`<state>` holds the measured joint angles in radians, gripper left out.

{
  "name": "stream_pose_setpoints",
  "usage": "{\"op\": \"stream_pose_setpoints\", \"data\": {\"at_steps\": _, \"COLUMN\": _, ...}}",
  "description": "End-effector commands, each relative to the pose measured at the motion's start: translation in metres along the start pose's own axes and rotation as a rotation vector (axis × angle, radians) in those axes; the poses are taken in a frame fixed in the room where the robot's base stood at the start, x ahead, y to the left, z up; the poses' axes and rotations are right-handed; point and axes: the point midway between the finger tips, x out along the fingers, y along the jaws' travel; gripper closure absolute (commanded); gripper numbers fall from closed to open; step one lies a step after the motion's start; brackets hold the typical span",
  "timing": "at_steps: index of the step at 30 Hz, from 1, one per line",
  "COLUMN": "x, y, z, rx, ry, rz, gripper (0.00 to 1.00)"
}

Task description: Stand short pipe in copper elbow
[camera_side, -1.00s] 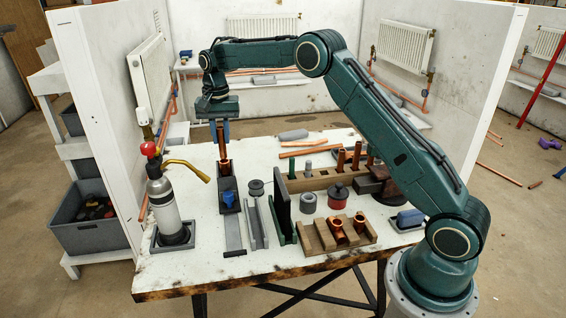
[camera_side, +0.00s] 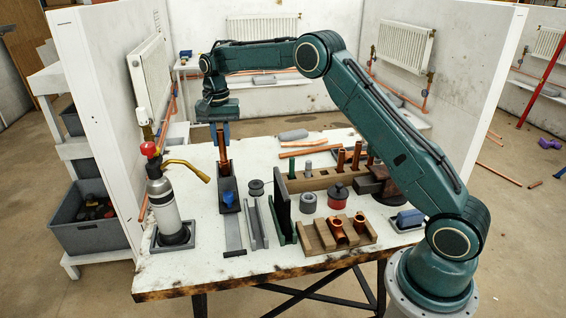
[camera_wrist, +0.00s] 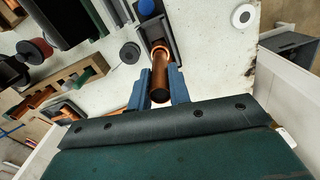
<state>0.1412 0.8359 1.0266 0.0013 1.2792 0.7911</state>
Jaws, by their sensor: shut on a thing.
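My gripper (camera_side: 220,140) is shut on a short copper pipe (camera_wrist: 162,84), with a blue finger on each side of it. The pipe looks upright in the side view. The copper elbow (camera_side: 225,168) sits in the dark grey holder (camera_side: 228,188) directly below my gripper. In the wrist view the elbow's bright copper rim (camera_wrist: 159,48) shows just past the pipe's far end. The pipe's lower end meets or overlaps the elbow's mouth in both views. I cannot tell how deep it is, as the pipe and fingers hide part of the joint.
A torch with a brass nozzle (camera_side: 188,168) stands left of the holder. Right of it are a small dark grey spool (camera_side: 256,188), upright green and dark plates, and a wooden rack (camera_side: 322,240) with copper fittings.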

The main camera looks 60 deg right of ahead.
Motion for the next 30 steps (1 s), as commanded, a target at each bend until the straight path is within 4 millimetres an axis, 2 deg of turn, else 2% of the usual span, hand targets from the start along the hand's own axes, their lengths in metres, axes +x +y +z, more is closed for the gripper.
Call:
{"op": "stream_pose_setpoints", "data": {"at_steps": 7, "x": 0.007, "y": 0.000, "z": 0.000, "rx": 0.000, "ry": -0.001, "rz": 0.001, "gripper": 1.00}}
{"op": "stream_pose_setpoints", "data": {"at_steps": 22, "x": 0.009, "y": 0.000, "z": 0.000, "rx": 0.000, "ry": 0.000, "rz": 0.000, "gripper": 1.00}}
{"op": "stream_pose_setpoints", "data": {"at_steps": 30, "x": 0.019, "y": 0.000, "z": 0.000, "rx": 0.000, "ry": -0.001, "rz": 0.001, "gripper": 1.00}}
